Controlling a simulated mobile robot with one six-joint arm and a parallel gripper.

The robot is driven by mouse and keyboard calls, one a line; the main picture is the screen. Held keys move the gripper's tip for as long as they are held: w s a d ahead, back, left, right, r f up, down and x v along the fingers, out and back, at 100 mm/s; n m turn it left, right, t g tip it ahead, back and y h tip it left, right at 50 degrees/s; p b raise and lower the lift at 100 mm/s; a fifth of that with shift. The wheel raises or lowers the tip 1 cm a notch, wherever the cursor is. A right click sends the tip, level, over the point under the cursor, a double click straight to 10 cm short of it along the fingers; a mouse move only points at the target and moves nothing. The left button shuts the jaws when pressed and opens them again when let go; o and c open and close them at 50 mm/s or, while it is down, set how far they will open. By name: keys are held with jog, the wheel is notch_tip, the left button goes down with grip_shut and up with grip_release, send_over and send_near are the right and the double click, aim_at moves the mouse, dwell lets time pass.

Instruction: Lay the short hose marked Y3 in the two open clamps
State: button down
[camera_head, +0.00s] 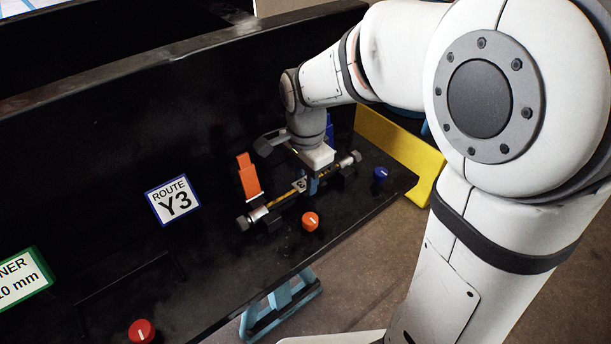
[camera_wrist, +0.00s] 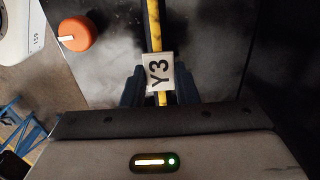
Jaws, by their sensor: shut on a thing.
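The short hose (camera_head: 280,201), dark with a yellow stripe and metal end fittings, runs from lower left to upper right in the head view. Its white Y3 tag (camera_wrist: 159,71) shows in the wrist view. My gripper (camera_head: 311,184) points down and is shut on the hose at the tag, with a blue finger on each side. The clamp with the orange lever (camera_head: 248,176) stands open, lever up, by the hose's left part. The clamp with the blue lever (camera_head: 329,131) is partly hidden behind my wrist. I cannot tell whether the hose rests fully in either clamp.
An orange knob (camera_head: 310,221) lies close in front of the hose, a blue knob (camera_head: 381,174) to its right. A ROUTE Y3 sign (camera_head: 173,200) is to the left. A yellow panel (camera_head: 398,147) stands at the right. The black bench's front edge is near.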

aim_at(305, 182)
jog(key=shift+f, duration=0.15)
jog(key=c, duration=1.1)
grip_release()
jog(key=shift+o, duration=0.2)
notch_tip(305, 182, up, 8)
jog(key=s+d+f+n+t, duration=0.3)
jog(key=s+d+n, duration=0.8)
jog(key=s, duration=0.1)
jog(key=shift+s+d+f, duration=0.2)
jog(key=shift+s+f, duration=0.05)
jog(key=shift+s, duration=0.1)
